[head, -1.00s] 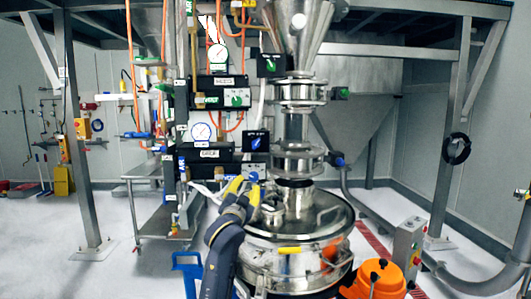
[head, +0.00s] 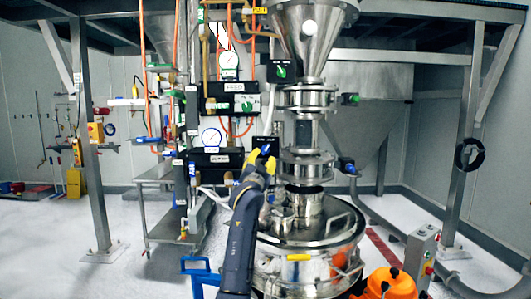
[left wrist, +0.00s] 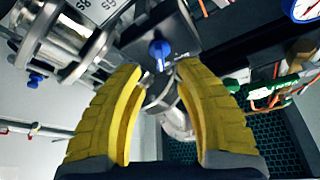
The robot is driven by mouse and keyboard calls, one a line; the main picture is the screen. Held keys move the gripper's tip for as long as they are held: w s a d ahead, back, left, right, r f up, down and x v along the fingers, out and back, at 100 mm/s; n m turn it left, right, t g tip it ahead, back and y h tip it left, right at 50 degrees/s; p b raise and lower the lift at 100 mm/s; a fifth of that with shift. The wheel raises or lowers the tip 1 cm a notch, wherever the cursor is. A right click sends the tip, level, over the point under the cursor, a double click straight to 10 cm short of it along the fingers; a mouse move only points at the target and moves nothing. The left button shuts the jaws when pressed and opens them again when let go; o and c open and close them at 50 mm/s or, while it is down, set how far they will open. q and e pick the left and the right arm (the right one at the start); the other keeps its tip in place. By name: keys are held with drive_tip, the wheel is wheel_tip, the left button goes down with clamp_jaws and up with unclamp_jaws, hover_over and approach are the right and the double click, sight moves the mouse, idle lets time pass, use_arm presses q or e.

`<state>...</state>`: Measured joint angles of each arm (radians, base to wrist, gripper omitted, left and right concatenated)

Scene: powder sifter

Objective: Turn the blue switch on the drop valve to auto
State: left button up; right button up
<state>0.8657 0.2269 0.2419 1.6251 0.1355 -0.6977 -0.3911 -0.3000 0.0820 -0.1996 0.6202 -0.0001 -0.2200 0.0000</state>
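The blue switch (head: 267,149) sits on a small black box beside the steel column, above the round vessel. In the left wrist view the blue switch (left wrist: 160,50) stands out from the dark box face. My left gripper (head: 262,160) has yellow fingers and is just below and in front of the switch. In the left wrist view the left gripper (left wrist: 160,69) is open, with its fingertips apart on either side just below the switch. Nothing is between the fingers. The switch's label is too small to read. My right gripper is not in view.
Another black box with a green switch (head: 281,71) is higher up. Gauge panels (head: 216,160) stand to the left. The steel vessel (head: 305,240) is below, with an orange part (head: 388,283) at the lower right. A blue-handled fitting (head: 347,166) is right of the column.

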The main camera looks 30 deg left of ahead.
sight(266, 151)
use_arm(q)
drive_tip(key=shift+x, duration=3)
clamp_jaws()
